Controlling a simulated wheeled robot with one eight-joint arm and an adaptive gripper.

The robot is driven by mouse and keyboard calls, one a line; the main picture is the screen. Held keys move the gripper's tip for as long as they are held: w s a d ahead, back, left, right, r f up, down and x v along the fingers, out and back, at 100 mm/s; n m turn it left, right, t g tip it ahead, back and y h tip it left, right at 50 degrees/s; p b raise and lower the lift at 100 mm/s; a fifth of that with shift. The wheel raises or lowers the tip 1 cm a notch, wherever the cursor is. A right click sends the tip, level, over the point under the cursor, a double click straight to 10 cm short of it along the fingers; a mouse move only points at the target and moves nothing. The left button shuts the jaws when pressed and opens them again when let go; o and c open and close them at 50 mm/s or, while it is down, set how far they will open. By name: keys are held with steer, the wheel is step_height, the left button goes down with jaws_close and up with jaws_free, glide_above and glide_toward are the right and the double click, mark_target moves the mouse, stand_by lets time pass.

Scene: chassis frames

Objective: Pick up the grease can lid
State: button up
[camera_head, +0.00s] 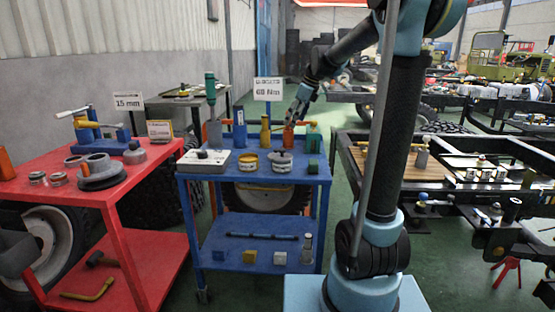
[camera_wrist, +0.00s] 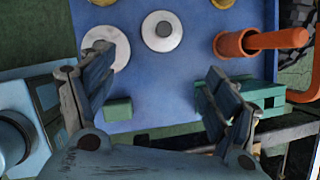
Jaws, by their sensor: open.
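A grey lid with a small knob (camera_head: 280,154) sits on a pale can (camera_head: 280,165) on the blue cart's top; I take it to be the grease can lid. An open yellowish can (camera_head: 248,163) stands to its left. In the wrist view a pale disc with a dark centre (camera_wrist: 162,45) lies beyond the fingertips, and another pale disc (camera_wrist: 118,48) is partly hidden by the left finger. I cannot tell for sure which disc is the lid. My gripper (camera_head: 301,98), also in the wrist view (camera_wrist: 158,65), is open and empty above the cart's back right.
Bottles, including an orange one (camera_head: 288,137), and a green box (camera_head: 313,140) crowd the cart's back. A white case (camera_head: 204,161) lies at its left. A torque sign (camera_head: 267,89) stands behind. The red cart (camera_head: 150,163) is to the left.

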steer(key=shift+m, duration=0.4)
steer(key=x, duration=0.4)
steer(key=w+x, duration=0.1)
steer(key=x, duration=0.7)
steer(key=shift+w+a, duration=0.2)
steer(key=shift+a, duration=0.25)
steer(key=shift+a+x, duration=0.15)
steer(key=shift+x, duration=1.15)
steer(key=shift+a+x, duration=0.2)
steer(key=shift+x, duration=1.1)
steer(key=shift+r, duration=0.15)
steer(key=c, duration=0.8)
